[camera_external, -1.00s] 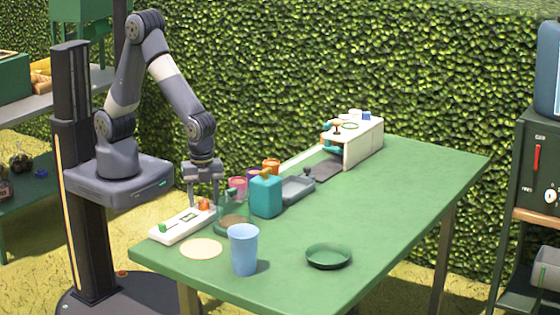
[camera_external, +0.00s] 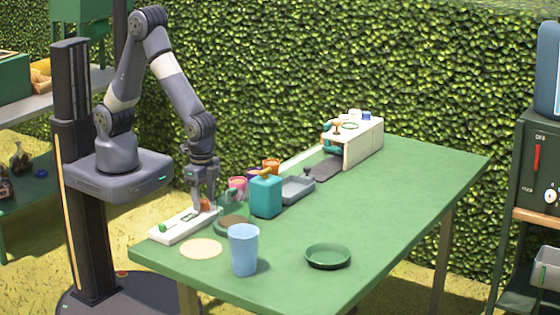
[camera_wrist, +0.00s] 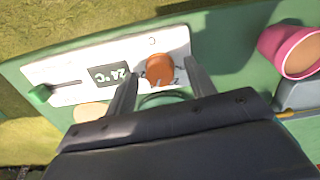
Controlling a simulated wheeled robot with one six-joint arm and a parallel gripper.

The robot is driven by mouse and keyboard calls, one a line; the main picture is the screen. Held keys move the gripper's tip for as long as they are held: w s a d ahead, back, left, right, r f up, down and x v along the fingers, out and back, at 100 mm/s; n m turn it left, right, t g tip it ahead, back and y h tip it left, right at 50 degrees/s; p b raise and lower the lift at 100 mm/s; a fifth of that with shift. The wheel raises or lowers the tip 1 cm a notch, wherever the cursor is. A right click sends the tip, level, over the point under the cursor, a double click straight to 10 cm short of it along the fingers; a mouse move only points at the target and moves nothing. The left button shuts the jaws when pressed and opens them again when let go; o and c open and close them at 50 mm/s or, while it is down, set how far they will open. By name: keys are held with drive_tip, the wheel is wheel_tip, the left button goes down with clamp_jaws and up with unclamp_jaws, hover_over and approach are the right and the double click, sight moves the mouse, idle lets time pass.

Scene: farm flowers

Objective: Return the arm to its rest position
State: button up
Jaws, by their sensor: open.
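My arm reaches out from its column and bends down to the left end of the green table (camera_external: 400,190). My gripper (camera_external: 204,204) points down at a white control panel (camera_external: 172,230) on that end. In the wrist view my gripper (camera_wrist: 160,75) is open. Its two fingers stand apart on either side of an orange round knob (camera_wrist: 160,68). Whether they touch the knob cannot be told. The panel (camera_wrist: 70,68) also shows a display reading 24 °C and a green slider (camera_wrist: 40,94).
Close to my gripper stand a teal bottle (camera_external: 266,196), a pink pot (camera_external: 237,184) and a grey tray (camera_external: 297,189). A blue cup (camera_external: 243,250) and a green dish (camera_external: 328,256) are nearer the front. A white machine (camera_external: 362,142) is at the back. The right of the table is clear.

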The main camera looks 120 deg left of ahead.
drive_tip(key=n+p, duration=0.1)
drive_tip(key=n, duration=0.2)
drive_tip(key=shift+r, duration=2.65)
drive_tip(key=shift+o, duration=0.5)
